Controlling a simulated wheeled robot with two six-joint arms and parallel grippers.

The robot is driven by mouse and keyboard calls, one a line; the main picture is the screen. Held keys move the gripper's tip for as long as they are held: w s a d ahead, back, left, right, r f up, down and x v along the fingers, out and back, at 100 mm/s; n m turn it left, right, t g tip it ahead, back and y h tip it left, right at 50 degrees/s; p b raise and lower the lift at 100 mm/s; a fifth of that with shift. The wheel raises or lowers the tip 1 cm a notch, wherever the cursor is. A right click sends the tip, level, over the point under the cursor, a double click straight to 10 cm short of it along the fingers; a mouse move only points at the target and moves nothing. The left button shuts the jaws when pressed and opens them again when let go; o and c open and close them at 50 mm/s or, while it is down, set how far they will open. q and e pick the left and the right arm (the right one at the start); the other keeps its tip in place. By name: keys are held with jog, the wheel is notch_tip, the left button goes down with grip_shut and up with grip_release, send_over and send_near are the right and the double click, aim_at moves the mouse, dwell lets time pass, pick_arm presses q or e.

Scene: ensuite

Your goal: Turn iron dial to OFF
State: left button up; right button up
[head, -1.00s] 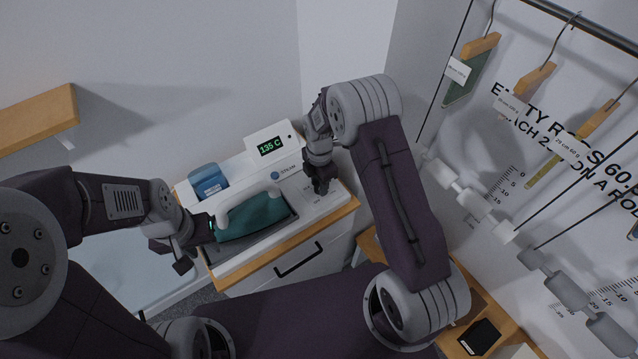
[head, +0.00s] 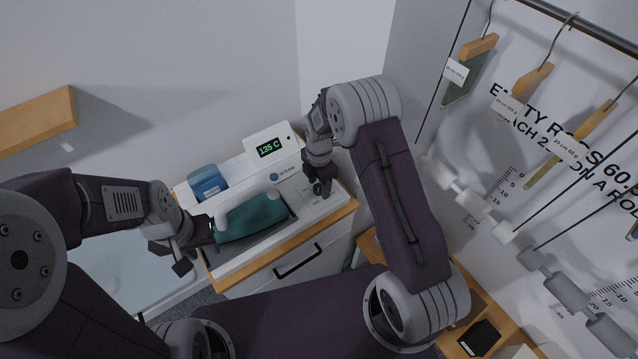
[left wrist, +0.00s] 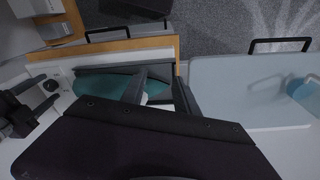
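The teal iron (head: 258,217) with its white handle (head: 240,207) lies on the white station in the head view. My left gripper (head: 190,250) is at the iron's left end. In the left wrist view its dark fingers (left wrist: 160,88) are spread apart over the teal iron (left wrist: 103,84); contact is unclear. A round black dial (left wrist: 50,85) shows on the white panel at the left of that view. My right gripper (head: 322,192) points down over the panel right of the iron. In the left wrist view its fingers (left wrist: 38,93) are apart, close to the dial; contact is unclear.
The station display (head: 270,147) reads 135 C. A blue water tank (head: 207,182) stands behind the iron. A drawer with a black handle (head: 298,262) is below. Hangers and a scale-marked wall (head: 540,180) are at the right. A wooden shelf (head: 35,118) is at the left.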

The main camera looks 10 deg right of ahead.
aim_at(320, 186)
jog(key=shift+r, duration=0.4)
notch_tip(320, 186, up, 8)
jog(key=b, duration=0.1)
jog(key=shift+r+b, duration=0.15)
jog(key=shift+b, duration=0.15)
jog(key=shift+d, duration=0.1)
